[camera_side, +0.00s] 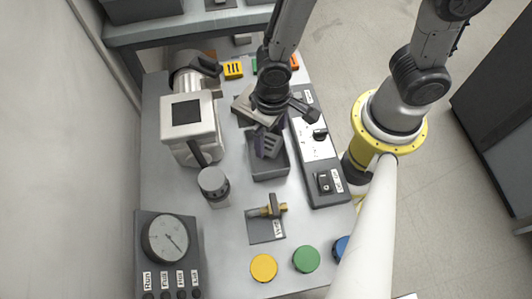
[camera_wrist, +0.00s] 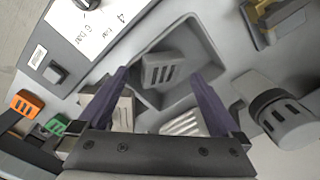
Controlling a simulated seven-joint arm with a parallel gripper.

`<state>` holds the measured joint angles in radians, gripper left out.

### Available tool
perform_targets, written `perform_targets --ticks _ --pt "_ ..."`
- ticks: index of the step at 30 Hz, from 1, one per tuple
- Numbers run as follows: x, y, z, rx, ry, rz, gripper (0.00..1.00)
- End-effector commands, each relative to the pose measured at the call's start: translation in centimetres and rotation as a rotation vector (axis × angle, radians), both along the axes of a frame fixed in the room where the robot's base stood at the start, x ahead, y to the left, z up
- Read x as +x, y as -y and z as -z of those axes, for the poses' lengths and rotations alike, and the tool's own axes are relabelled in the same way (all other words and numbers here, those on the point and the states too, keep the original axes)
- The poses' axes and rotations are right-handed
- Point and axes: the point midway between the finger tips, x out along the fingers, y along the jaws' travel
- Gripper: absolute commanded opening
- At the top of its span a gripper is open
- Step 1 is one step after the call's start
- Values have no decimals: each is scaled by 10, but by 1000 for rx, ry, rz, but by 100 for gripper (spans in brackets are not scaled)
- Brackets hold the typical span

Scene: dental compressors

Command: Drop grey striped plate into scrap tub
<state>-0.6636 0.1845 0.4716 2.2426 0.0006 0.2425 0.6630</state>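The grey striped plate (camera_wrist: 162,70) shows in the wrist view within the opening of the dark grey scrap tub (camera_wrist: 207,50), turned at an angle.
A control panel (camera_side: 318,150) runs along the right of the tub. A grey compressor (camera_side: 190,130) and a knob post (camera_side: 213,184) stand left. A brass valve (camera_side: 274,206) and coloured caps, including a yellow one (camera_side: 263,267), lie in front. A yellow striped plate (camera_side: 233,70) lies behind.

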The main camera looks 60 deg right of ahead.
Motion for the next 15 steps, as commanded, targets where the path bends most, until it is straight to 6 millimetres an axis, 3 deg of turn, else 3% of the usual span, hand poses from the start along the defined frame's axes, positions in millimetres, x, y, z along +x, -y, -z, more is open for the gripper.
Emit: perform_targets --ticks 8,15 --pt "1 -1 -10 2 3 0 100" --pt "1 -1 -56 5 7 0 100"
